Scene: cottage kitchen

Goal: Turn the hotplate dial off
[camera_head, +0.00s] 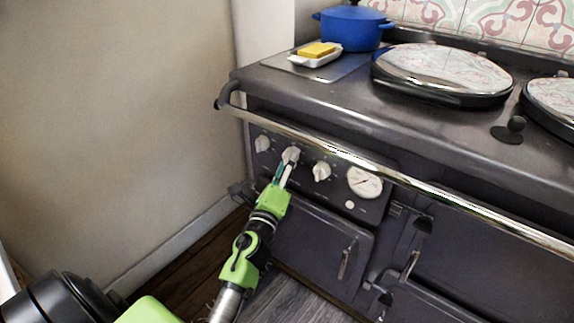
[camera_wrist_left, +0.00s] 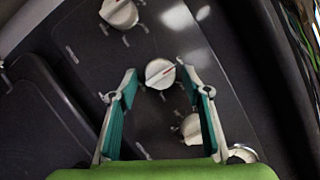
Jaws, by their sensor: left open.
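Three white dials sit in a row on the dark front panel of the range: a left dial (camera_head: 262,143), a middle dial (camera_head: 290,155) and a right dial (camera_head: 321,171). No label I can read says which is the hotplate dial. My left gripper (camera_head: 284,171) is at the middle dial. The other dials (camera_wrist_left: 118,12) lie outside the fingers. My right gripper is not in view.
A steel rail (camera_head: 400,180) runs along the range front above the dials. A round gauge (camera_head: 364,182) is right of them. A blue pot (camera_head: 352,28) and a butter dish (camera_head: 315,59) stand on top. Oven doors (camera_head: 310,240) are below; a wall (camera_head: 110,130) is at left.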

